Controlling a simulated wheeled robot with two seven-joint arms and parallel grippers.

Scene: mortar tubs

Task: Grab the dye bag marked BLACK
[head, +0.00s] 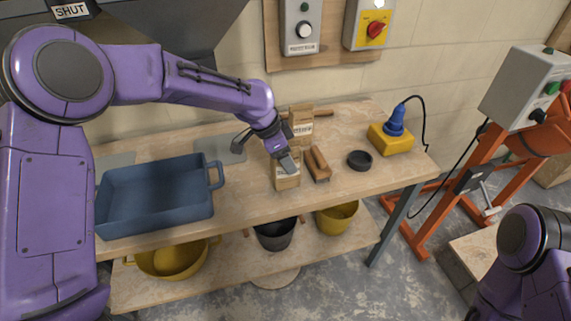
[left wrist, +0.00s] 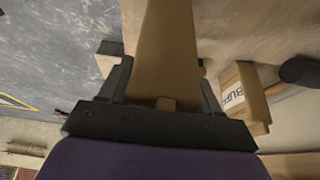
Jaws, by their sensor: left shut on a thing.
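My left gripper (head: 286,161) is over the workbench, pointing down and shut on a brown paper bag (head: 287,183). In the left wrist view the held bag (left wrist: 165,50) is between the two fingers; no label on it can be read there. In the head view its marking is too small to read. A second paper bag (head: 301,121) stands just behind the gripper. In the left wrist view this other bag (left wrist: 240,92) seems to carry a label starting with BUFF. My right gripper is out of view; only part of my right arm shows at lower right.
A wooden-handled tool (head: 318,164) lies right beside the held bag, then a black round dish (head: 359,160) and a yellow box with a blue plug (head: 391,137). A blue tub (head: 160,196) fills the bench's left. Buckets (head: 275,235) stand on the lower shelf.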

